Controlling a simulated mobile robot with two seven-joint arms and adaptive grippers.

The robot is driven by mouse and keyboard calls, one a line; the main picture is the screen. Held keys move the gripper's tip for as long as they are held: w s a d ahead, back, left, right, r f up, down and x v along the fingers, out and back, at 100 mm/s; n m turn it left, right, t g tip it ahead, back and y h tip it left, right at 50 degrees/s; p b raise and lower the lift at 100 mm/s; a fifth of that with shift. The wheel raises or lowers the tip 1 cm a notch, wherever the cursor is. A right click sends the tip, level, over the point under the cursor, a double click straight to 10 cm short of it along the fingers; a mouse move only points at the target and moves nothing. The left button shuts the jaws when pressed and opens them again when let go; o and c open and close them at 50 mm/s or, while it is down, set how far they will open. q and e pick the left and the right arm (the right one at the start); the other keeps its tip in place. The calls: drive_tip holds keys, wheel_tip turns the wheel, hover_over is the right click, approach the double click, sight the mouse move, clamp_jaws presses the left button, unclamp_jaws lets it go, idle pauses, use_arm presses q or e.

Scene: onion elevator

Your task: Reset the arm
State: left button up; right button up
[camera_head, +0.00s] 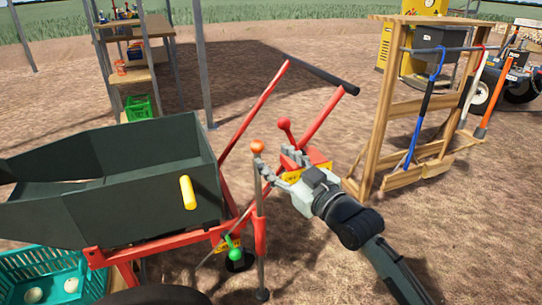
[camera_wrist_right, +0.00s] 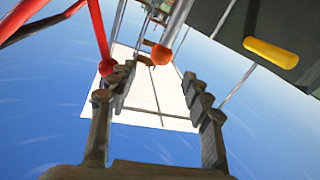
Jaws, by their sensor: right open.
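My right gripper (camera_head: 277,164) is open beside the red-framed machine, with its fingers close to an orange-knobbed lever (camera_head: 257,146) and a red-knobbed lever (camera_head: 284,124). In the right wrist view its two fingers (camera_wrist_right: 160,88) stand apart with nothing gripped between them. The orange knob (camera_wrist_right: 161,54) shows beyond the gap, and the red knob (camera_wrist_right: 107,67) shows by the left finger; whether it touches is unclear. My right arm comes in from the lower right. My left gripper is not in view.
A dark green hopper (camera_head: 110,165) with a yellow handle (camera_head: 188,192) fills the left. A green knob (camera_head: 233,254) sits low on the frame. A teal crate (camera_head: 92,280) holds pale onions. A wooden tool rack (camera_head: 385,100) stands right. Bare soil lies open at lower right.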

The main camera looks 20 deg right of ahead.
drive_tip(key=s+d+f+m+g+h, duration=0.15)
drive_tip(key=s+f+g, duration=0.25)
drive_tip(key=f, duration=0.7)
drive_tip(key=s+d+f+g+h, duration=0.1)
drive_tip(key=s+f+g+h, duration=0.3)
drive_tip(key=f, duration=0.7)
drive_tip(key=s+d+f+m+g, duration=0.1)
drive_tip(key=s+d+f+g, duration=0.2)
drive_tip(key=s+f, duration=1.2)
drive_tip(key=s+g, duration=0.3)
drive_tip(key=s, duration=0.1)
drive_tip(key=shift+m+g, duration=0.3)
drive_tip(key=shift+m, duration=0.05)
